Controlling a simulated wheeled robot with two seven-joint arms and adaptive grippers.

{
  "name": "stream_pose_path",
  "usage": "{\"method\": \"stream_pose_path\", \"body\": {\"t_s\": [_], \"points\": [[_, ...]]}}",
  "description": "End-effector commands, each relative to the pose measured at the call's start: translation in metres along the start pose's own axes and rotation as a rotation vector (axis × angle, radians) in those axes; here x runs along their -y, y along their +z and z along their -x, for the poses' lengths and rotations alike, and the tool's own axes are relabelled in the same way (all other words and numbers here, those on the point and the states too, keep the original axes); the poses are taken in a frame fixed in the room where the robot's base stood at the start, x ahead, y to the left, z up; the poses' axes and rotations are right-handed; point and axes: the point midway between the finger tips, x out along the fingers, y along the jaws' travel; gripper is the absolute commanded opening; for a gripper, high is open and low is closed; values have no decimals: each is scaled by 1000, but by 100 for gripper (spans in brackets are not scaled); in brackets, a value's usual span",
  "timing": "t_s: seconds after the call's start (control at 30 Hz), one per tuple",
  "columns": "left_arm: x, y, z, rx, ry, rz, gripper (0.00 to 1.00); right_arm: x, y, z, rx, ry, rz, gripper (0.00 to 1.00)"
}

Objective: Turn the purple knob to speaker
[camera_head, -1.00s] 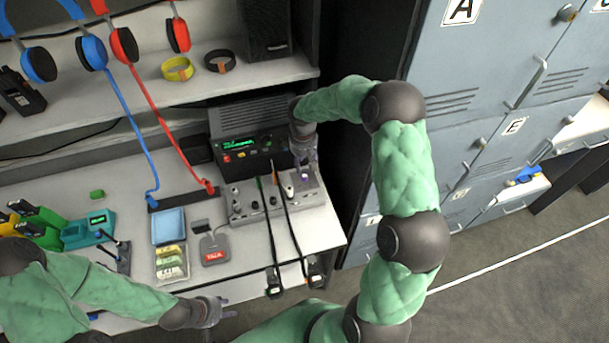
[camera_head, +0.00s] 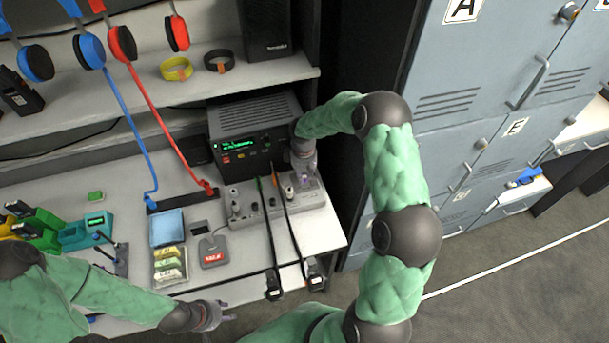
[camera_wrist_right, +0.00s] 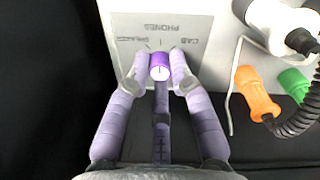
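The purple knob (camera_wrist_right: 160,65) has a white mark on its top in the right wrist view. It sits on a pale panel (camera_wrist_right: 200,50) with small lettering that reads PHONES and CAB and a less clear word at the left. My right gripper (camera_wrist_right: 160,60) has a fingertip on each side of the knob, with no clear gap, and its third finger lies below the knob. In the head view this gripper (camera_head: 306,174) is over the right end of the grey control box (camera_head: 275,212) and mostly hides the knob. My left gripper (camera_head: 222,312) is open and empty by the table's front edge.
A black radio unit (camera_head: 250,145) stands just behind the control box. Orange (camera_wrist_right: 255,98) and green (camera_wrist_right: 293,82) plugs with a coiled cord lie close to the right fingers. A red-labelled pad (camera_head: 213,252) and yellow cards (camera_head: 170,263) lie to the left.

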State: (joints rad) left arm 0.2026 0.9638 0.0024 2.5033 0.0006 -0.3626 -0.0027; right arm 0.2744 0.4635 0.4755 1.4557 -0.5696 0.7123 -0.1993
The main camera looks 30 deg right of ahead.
Motion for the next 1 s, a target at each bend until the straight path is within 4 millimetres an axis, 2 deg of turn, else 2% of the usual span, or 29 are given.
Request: {"method": "stream_pose_path", "body": {"t_s": [0.47, 1.0], "points": [[-1, 0, 3, 0, 0, 0, 40, 0, 0, 0, -1, -1, 62, 0], [-7, 1, 19, 0, 0, 0, 40, 0, 1, 1, -13, -1, 481, 0]]}}
